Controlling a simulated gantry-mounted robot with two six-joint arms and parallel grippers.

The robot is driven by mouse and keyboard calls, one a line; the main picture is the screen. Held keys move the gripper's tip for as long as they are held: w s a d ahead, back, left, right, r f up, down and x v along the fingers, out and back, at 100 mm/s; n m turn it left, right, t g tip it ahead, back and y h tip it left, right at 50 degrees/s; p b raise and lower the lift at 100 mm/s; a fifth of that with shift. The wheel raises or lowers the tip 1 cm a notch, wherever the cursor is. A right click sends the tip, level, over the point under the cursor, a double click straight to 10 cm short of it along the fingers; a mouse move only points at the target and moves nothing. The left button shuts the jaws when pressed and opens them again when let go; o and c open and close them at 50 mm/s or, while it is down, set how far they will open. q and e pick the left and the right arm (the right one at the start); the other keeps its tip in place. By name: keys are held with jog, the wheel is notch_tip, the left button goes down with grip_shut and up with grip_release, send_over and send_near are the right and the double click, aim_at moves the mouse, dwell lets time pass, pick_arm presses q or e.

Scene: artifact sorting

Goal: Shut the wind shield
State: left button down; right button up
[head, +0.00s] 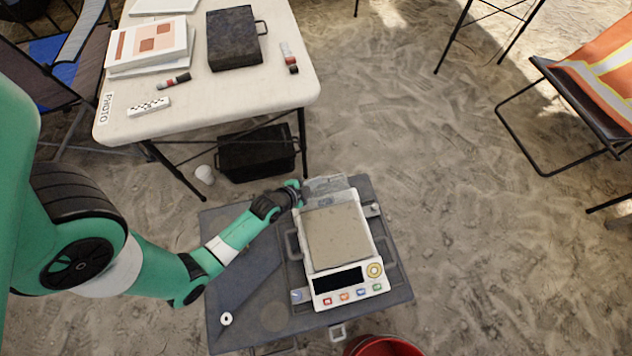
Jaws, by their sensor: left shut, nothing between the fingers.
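A white balance (318,283) with a flat beige pan and a dark display stands on a grey case-like table. The wind shield (327,184) appears as a clear panel at the far end of the balance, beyond the pan. The pan is uncovered. My left gripper (296,192) is shut and empty at the far left corner of the balance, beside the left edge of the clear panel. I cannot tell whether it touches the panel. My right gripper is not in view.
The grey table (238,325) has a small white ring (226,318) on its near left. A white table (210,105) with papers, a dark box and markers stands behind. A red bucket (383,346) is at the near edge.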

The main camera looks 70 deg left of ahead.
aim_at(316, 194)
pick_arm(q)
jog(key=r+p, duration=0.1)
jog(key=d+r+p, duration=0.1)
jog(key=r+p, duration=0.2)
jog(key=p, duration=0.1)
jog(key=shift+s+d+r, duration=0.15)
jog(key=shift+d+r, duration=0.05)
jog(key=shift+d, duration=0.2)
jog(key=p+v, duration=0.4)
jog(key=v, duration=0.5)
jog(key=shift+s, duration=0.3)
jog(key=shift+w, duration=0.1)
